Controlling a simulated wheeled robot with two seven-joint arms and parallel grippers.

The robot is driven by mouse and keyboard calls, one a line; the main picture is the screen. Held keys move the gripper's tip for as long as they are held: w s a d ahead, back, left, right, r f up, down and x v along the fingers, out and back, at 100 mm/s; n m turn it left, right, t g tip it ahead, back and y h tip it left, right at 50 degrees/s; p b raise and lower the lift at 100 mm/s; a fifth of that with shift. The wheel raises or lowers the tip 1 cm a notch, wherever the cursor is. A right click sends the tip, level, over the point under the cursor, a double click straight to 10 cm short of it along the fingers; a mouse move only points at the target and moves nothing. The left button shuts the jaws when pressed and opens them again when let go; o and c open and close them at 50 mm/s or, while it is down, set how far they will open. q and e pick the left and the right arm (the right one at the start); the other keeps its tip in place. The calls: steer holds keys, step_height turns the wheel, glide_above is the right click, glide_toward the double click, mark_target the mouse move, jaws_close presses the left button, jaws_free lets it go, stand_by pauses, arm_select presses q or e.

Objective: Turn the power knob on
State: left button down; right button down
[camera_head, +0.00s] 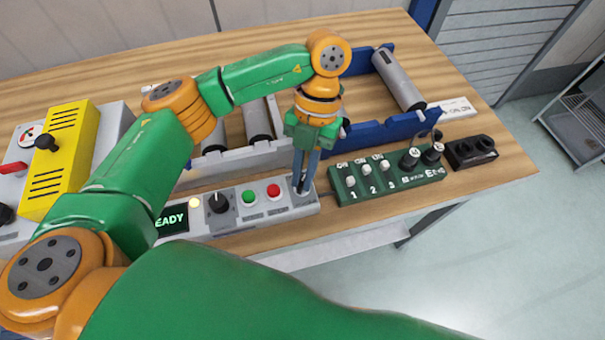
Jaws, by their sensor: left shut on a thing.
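A grey control panel (278,212) lies along the front of the wooden table. It carries a lit READY display (170,222), a black knob (218,203), a green button (249,197) and a red button (273,191). My left gripper (300,186) reaches down onto the right end of this panel. Its fingers are closed around a small knob there, which they mostly hide. I cannot read a power label or tell which way the held knob is turned. My right gripper is not in view.
A green box (384,192) with several switches and black knobs stands close to the right of my left gripper. A blue-framed roller conveyor (392,132) lies behind; a yellow box (57,160) is left.

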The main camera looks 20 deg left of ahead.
arm_select(q)
steer(key=shift+m, duration=0.7)
steer(key=shift+y, duration=0.4)
steer(key=c, duration=0.9)
jaws_free()
steer(key=v, duration=0.7)
steer(key=shift+r, duration=0.1)
